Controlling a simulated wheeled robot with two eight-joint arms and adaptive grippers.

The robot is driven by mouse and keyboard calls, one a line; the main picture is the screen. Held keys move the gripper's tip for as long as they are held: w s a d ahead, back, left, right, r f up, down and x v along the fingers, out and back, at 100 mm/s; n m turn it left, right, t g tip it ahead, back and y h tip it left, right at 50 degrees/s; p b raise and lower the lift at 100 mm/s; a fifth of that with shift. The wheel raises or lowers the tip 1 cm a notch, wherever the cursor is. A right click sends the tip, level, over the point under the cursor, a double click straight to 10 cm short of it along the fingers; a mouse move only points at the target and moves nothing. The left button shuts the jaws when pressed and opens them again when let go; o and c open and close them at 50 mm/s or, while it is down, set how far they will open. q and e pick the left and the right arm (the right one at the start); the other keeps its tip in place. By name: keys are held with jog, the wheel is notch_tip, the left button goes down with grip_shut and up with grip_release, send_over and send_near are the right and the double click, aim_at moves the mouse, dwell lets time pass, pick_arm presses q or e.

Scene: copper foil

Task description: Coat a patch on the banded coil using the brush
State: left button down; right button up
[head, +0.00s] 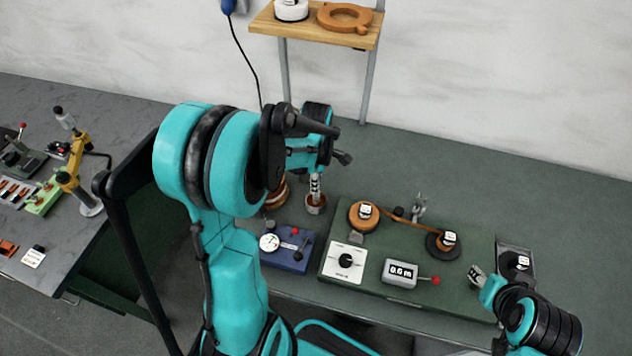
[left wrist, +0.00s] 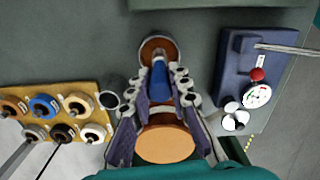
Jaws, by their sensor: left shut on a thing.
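My left gripper (head: 316,187) points down over a small round pot (head: 317,207) on the bench. In the left wrist view the gripper (left wrist: 160,88) is shut on a blue-handled brush (left wrist: 160,78). The brush points at the pot (left wrist: 158,42), which has a brown inside. I cannot tell whether the bristles touch its contents. The copper-coloured coil (head: 275,196) stands left of the pot, partly behind my left arm. Its round top shows between the fingers in the wrist view (left wrist: 165,144). My right gripper (head: 476,275) is by the green board's right end, its jaws unclear.
A blue block with a dial gauge (head: 287,250) stands in front of the pot. A green board (head: 460,285) with copper spools, a knob and a counter lies to the right. A wooden rack of several spools (left wrist: 56,110) shows in the wrist view. The bench's back right is clear.

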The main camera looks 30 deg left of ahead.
pick_arm(q)
jog(key=shift+r+p, duration=2.4)
jog(key=shift+r, duration=1.05)
jog(key=shift+r, duration=0.1)
